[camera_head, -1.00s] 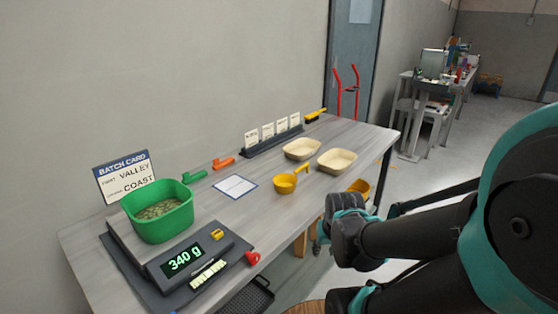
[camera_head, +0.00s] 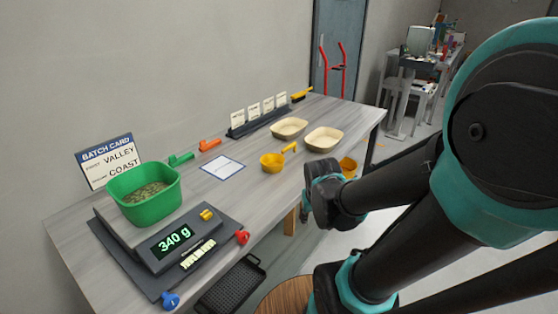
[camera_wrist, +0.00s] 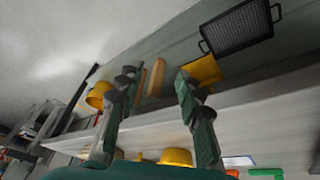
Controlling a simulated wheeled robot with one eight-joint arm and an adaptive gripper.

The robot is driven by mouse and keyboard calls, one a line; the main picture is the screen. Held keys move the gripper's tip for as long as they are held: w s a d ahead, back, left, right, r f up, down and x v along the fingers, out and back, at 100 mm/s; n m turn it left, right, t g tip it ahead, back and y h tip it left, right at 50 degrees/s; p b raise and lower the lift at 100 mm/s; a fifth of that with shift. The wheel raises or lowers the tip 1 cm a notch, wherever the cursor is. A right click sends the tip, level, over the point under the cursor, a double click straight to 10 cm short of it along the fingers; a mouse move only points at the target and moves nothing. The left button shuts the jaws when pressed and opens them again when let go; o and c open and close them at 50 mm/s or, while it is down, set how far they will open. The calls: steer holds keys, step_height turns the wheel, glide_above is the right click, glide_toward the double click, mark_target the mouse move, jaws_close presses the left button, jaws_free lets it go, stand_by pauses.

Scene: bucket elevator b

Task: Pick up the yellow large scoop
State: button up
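The yellow large scoop (camera_head: 272,163) sits on the table, its handle pointing back and right, in front of two cream trays. In the wrist view, a yellow round shape (camera_wrist: 175,157) on the table beyond the fingers looks like this scoop. My gripper (camera_wrist: 155,80) is open, its two fingers apart with nothing held between them. In the head view my dark wrist is by the table's front edge, to the right of the scoop and apart from it; the fingertips are hidden there.
The table (camera_head: 235,205) bears a green bin (camera_head: 145,205) on a scale (camera_head: 172,246), cream trays (camera_head: 323,138), a card rack (camera_head: 263,122) and small coloured scoops (camera_head: 208,145). A yellow container (camera_head: 348,167) shows behind my wrist. A black mesh basket (camera_head: 232,284) is below the front edge.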

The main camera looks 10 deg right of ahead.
mark_target(283, 150)
steer(key=w+r+m+h, duration=0.1)
steer(key=w, duration=0.3)
steer(key=w+a+r+m+t+h, duration=0.1)
steer(key=w+r+h, duration=0.1)
steer(key=w, duration=0.3)
steer(key=w+a+r+m+h, duration=0.1)
steer(key=w, duration=0.4)
steer(key=shift+w+a+r+m+h, duration=0.1)
steer(key=shift+w+r+m+h, duration=0.1)
steer(key=shift+r+m+h, duration=0.15)
steer(key=shift+m+t+h, duration=0.8)
steer(key=shift+m+h, duration=0.05)
steer(key=w+a, duration=0.1)
steer(key=w, duration=0.1)
steer(key=w+a+r, duration=0.2)
steer(key=w+a, duration=0.1)
steer(key=shift+w, duration=0.3)
steer(key=w+a+r+m+t+h, duration=0.2)
steer(key=w+a+r+m+t, duration=0.1)
steer(key=w+a, duration=0.4)
steer(key=x, duration=1)
steer(key=shift+w+d+f, duration=0.1)
steer(key=shift+d+f, duration=0.05)
steer(key=shift+f, duration=0.4)
steer(key=shift+x, duration=2.6)
steer(key=shift+w+r, duration=0.1)
steer(key=shift+r, duration=0.05)
steer(key=shift+c, duration=0.5)
jaws_close()
